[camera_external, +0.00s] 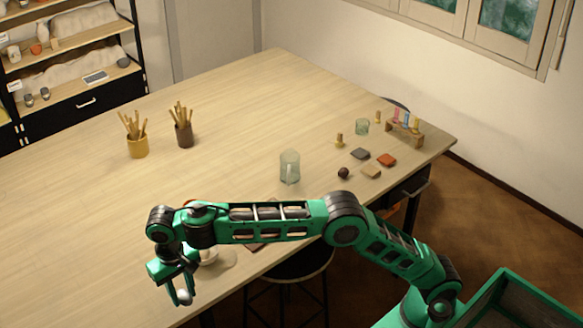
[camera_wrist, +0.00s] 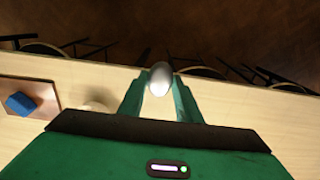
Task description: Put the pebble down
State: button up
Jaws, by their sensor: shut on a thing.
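A smooth pale grey pebble (camera_external: 184,297) is between the fingertips of my gripper (camera_external: 182,292), which points down near the front edge of the wooden table (camera_external: 120,210). The pebble (camera_wrist: 160,79) also shows in the wrist view, gripped between the two green fingers of my gripper (camera_wrist: 160,88). In that view it lies over the line of the table's edge, with dark floor beyond. I cannot tell exactly how high it is above the tabletop.
A pale round item (camera_wrist: 95,106) and a brown board (camera_wrist: 45,94) with a blue block (camera_wrist: 20,103) lie to the left in the wrist view. Pencil cups (camera_external: 138,146) (camera_external: 184,133) and a glass (camera_external: 290,167) stand farther back. The left tabletop is clear.

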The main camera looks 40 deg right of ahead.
jog(key=shift+w+d+f, duration=0.1)
jog(key=shift+w+f, duration=0.05)
jog(key=shift+f, duration=0.15)
jog(key=w+d+f, duration=0.1)
jog(key=w+f, duration=0.1)
jog(key=w, duration=0.1)
jog(key=w+d+f, duration=0.2)
jog(key=w, duration=0.1)
jog(key=w+d+f, duration=0.1)
jog(key=w+f, duration=0.2)
jog(key=w, duration=0.1)
jog(key=shift+w+d, duration=0.1)
jog(key=shift+d, duration=0.2)
jog(key=shift+f, duration=2)
jog(key=shift+f, duration=0.1)
jog(key=o, duration=1)
jog(key=shift+o, duration=0.2)
notch_tip(320, 180, up, 12)
